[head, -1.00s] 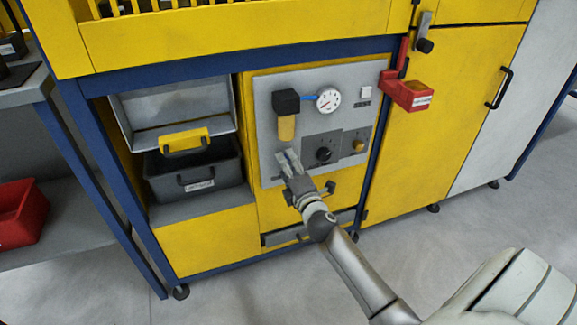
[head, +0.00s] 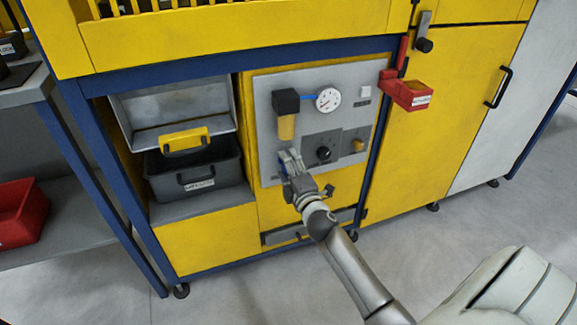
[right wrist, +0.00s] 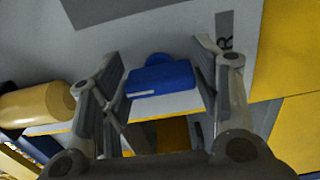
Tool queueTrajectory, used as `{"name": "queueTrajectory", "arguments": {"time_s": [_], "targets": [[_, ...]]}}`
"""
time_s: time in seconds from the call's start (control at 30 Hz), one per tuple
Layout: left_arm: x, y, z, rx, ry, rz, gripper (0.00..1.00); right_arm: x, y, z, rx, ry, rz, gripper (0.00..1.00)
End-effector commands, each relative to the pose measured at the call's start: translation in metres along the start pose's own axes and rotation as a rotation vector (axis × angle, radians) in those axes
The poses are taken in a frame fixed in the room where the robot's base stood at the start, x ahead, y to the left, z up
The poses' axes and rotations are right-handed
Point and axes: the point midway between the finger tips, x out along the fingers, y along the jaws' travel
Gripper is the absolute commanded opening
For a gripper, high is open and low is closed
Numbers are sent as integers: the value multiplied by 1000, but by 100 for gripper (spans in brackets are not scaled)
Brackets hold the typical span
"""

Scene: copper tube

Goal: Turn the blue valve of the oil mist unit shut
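The oil mist unit's grey panel (head: 262,122) is on the yellow cabinet front. Its blue valve (right wrist: 160,79) shows in the right wrist view as a wide blue handle, lying across the space between my right gripper's fingers. My right gripper (right wrist: 160,64) is open, with a finger on each side of the handle and visible gaps at both ends. In the head view my right gripper (head: 290,162) is at the panel's lower left and hides most of the valve. My left gripper is not in view.
A yellow-brown bowl (head: 286,127) hangs under a black block (head: 286,102) above the gripper. A gauge (head: 328,99) and black knob (head: 323,153) are to the right. A red holder (head: 410,94) sticks out at the upper right. Grey bins (head: 195,180) stand at left.

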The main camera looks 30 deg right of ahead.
Motion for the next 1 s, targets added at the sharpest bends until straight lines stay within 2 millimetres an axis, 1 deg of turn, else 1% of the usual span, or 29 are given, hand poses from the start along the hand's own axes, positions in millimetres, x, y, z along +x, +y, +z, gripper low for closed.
{"name": "queueTrajectory", "arguments": {"time_s": [0.03,0.1,0.4,0.53,0.67,1.0], "targets": [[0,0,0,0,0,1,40,0,0,0,-1,0,0,67],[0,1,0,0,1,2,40,0,0,0,-2,0,0,75],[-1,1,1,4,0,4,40,0,1,0,-3,1,2,75],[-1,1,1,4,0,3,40,-6,0,0,-4,1,1,75],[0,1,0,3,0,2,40,-23,-1,0,-4,2,0,75],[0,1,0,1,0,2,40,-89,-1,0,-2,0,-2,75]]}}
